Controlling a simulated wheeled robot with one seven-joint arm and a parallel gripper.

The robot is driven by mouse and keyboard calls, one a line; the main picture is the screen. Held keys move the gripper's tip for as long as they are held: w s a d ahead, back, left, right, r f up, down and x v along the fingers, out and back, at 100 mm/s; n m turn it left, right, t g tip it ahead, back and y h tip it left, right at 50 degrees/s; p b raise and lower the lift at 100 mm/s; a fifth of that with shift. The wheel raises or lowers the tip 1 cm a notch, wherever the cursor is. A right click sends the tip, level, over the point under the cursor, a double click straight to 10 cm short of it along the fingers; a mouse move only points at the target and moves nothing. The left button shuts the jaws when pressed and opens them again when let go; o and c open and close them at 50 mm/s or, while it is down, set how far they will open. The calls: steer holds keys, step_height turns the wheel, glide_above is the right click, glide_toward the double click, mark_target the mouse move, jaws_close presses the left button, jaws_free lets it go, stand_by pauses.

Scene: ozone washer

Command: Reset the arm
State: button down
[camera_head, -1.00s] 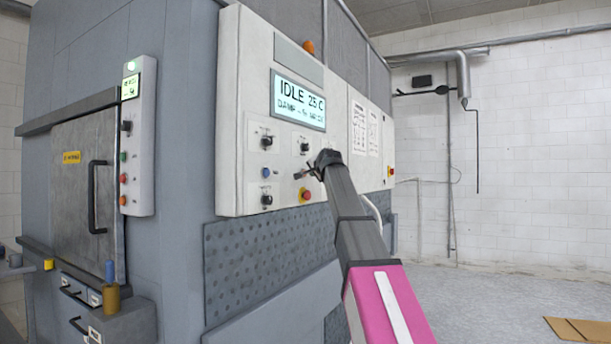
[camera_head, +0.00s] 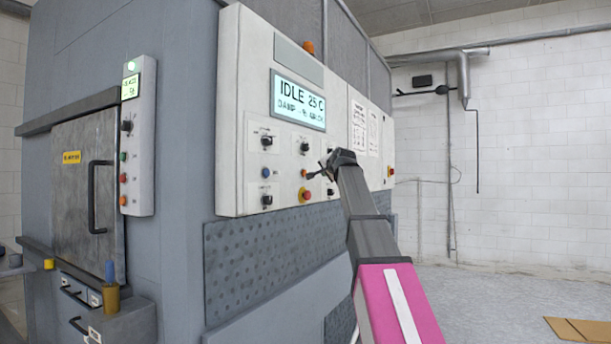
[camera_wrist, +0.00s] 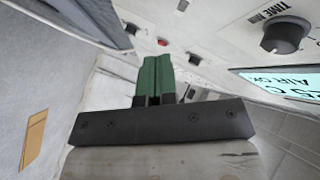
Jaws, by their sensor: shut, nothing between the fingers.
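My gripper (camera_head: 313,175) is at the end of my grey and pink arm, in front of the white control panel (camera_head: 240,120). Its tips point left toward the panel's lower right knobs, and I cannot tell the exact gap to them. In the wrist view its green fingers (camera_wrist: 155,80) are together with nothing between them. The panel's screen (camera_head: 298,100) reads IDLE 25 C. The panel also shows at the top of the wrist view, with a black knob (camera_wrist: 284,35) marked TIME MIN.
A grey washer cabinet (camera_head: 185,250) fills the left, with a handled door (camera_head: 75,170) and a side button box (camera_head: 140,150). A blue-topped cylinder (camera_head: 111,285) stands low in front. The floor to the right is open, with flat cardboard (camera_head: 585,330).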

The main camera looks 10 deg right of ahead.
steer(key=shift+f, duration=0.1)
stand_by(0.5)
steer(key=s+a+f+n+g, duration=0.1)
steer(key=s+f+n+g, duration=0.15)
steer(key=f, duration=1.35)
steer(key=s+f+n+g+h, duration=0.1)
steer(key=s+f+g, duration=0.2)
steer(key=f, duration=1.2)
steer(key=s+a+f+n+g, duration=0.1)
steer(key=s+f+g, duration=0.15)
steer(key=f, duration=1.35)
steer(key=s+f+n+g+h, duration=0.1)
steer(key=s+f+n+g, duration=0.4)
steer(key=s+f, duration=2.3)
steer(key=shift+f+g+h, duration=0.3)
steer(key=shift+f+g, duration=0.5)
steer(key=shift+g, duration=0.3)
steer(key=shift+d, duration=0.1)
